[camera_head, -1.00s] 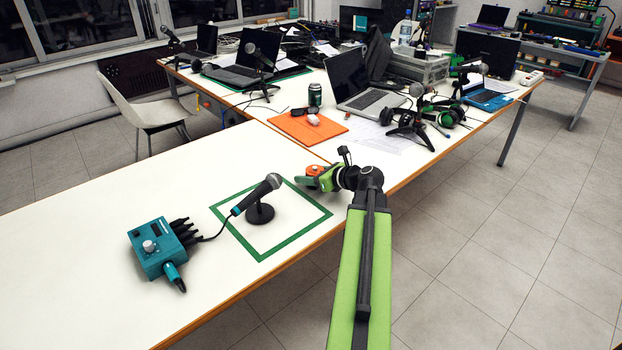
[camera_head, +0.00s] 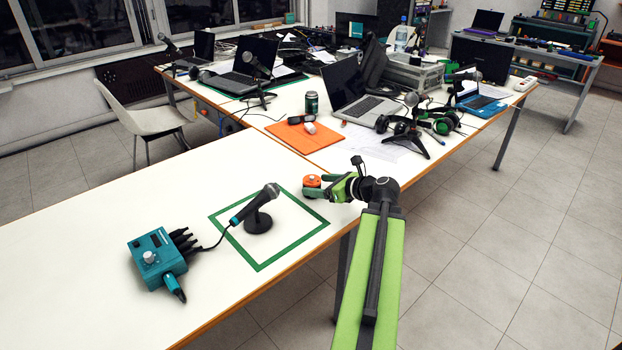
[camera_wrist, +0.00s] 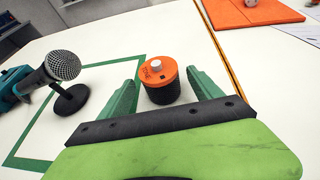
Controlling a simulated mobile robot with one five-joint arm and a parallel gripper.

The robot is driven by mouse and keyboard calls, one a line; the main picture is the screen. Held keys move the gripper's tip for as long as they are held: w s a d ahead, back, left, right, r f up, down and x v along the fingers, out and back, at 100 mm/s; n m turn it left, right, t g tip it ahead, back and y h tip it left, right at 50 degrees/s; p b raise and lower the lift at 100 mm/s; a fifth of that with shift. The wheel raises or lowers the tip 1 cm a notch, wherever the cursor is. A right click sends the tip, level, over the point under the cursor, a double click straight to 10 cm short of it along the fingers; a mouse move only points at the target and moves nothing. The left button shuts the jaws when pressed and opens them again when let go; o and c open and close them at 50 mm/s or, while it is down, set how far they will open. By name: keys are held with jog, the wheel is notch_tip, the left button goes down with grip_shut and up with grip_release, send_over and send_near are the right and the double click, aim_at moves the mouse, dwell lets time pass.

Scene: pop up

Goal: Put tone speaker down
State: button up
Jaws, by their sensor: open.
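The tone speaker (camera_head: 312,187) is a short cylinder with an orange top, a black lower part and a pale knob. It stands upright on the white table, just outside the right side of the green tape square (camera_head: 291,247). The wrist view shows the speaker (camera_wrist: 161,86) between the two green fingers. My gripper (camera_wrist: 165,84) is open, with a visible gap on each side of the speaker. In the head view my gripper (camera_head: 326,187) reaches in from the right at table level. The far side of the speaker is hidden.
A microphone on a round stand (camera_head: 258,215) is inside the square, cabled to a teal box (camera_head: 155,257) at left. An orange mat (camera_head: 304,136) lies beyond the table seam. The table's front edge (camera_head: 290,284) is near my arm.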

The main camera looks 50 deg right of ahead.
aim_at(320, 183)
jog(key=p+v, duration=0.1)
jog(key=v, duration=0.4)
jog(key=shift+d+r, duration=0.15)
jog(key=shift+s+d, duration=0.15)
jog(key=shift+s, duration=0.2)
